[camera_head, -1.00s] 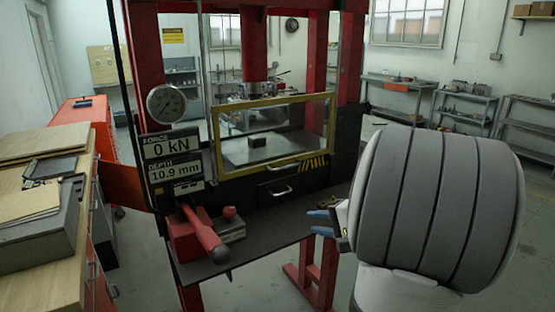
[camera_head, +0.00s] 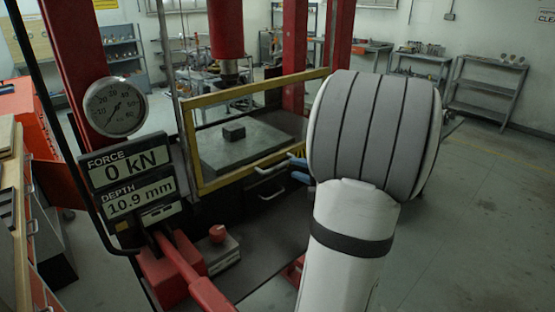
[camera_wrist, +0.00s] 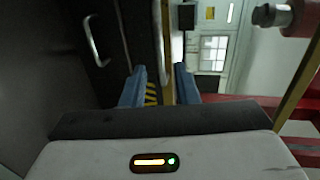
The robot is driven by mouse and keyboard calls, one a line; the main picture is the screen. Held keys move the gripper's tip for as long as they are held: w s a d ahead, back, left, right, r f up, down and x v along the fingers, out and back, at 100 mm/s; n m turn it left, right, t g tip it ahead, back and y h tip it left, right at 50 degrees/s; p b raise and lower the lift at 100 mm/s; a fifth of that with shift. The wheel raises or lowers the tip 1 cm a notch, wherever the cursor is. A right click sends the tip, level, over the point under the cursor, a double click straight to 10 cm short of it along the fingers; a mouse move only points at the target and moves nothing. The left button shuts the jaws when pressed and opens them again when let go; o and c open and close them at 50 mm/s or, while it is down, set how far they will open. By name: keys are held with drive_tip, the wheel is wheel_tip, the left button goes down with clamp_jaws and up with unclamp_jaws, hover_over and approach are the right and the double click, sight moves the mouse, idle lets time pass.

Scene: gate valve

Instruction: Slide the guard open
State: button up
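The guard (camera_head: 187,150) is a clear panel in a yellow frame on the front of the press. A pale handle (camera_head: 270,168) sits on its lower bar. My gripper (camera_head: 297,168) is at the right part of that lower bar, close to the handle. In the wrist view my gripper (camera_wrist: 160,88) has its two blue fingers apart, with the yellow guard frame (camera_wrist: 167,60) showing between or beyond them. I cannot tell whether the fingers touch it. The handle's grip between the fingers is unclear. My wrist hides the guard's right end in the head view.
Below the guard is a dark drawer front with a silver handle (camera_head: 270,194), also in the wrist view (camera_wrist: 95,42). A dark block (camera_head: 234,131) lies on the press bed. A red lever (camera_head: 185,268) and a gauge panel (camera_head: 128,178) stand front left. The right floor is clear.

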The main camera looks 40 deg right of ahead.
sight(284, 165)
drive_tip(key=p+x, duration=0.1)
drive_tip(key=x, duration=0.5)
drive_tip(key=shift+w+f+p, duration=0.1)
drive_tip(key=shift+w+p, duration=0.2)
drive_tip(key=shift+p, duration=0.05)
clamp_jaws()
